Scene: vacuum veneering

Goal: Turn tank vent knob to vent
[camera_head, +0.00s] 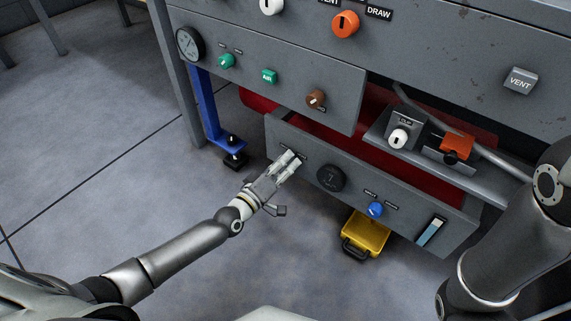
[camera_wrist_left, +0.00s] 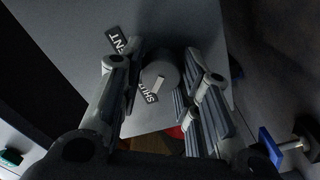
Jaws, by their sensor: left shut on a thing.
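My left gripper (camera_head: 291,162) reaches from the left to the left end of the lower grey panel (camera_head: 405,222). Its fingers hide the knob there in the head view. In the left wrist view, a round grey knob (camera_wrist_left: 162,76) with a pale pointer mark sits between the two fingers, and the gripper is shut on it. A dark label ending in "NT" (camera_wrist_left: 116,38) is at its upper left. A "SHUT" label (camera_wrist_left: 148,92) is just below it. The pale mark is on the knob's lower part, near "SHUT". My right gripper is out of view.
A black round dial (camera_head: 331,178) and a blue knob (camera_head: 376,209) are farther right on the panel. A yellow case (camera_head: 365,236) lies on the floor below. A blue bracket (camera_head: 208,110) stands left of the panel.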

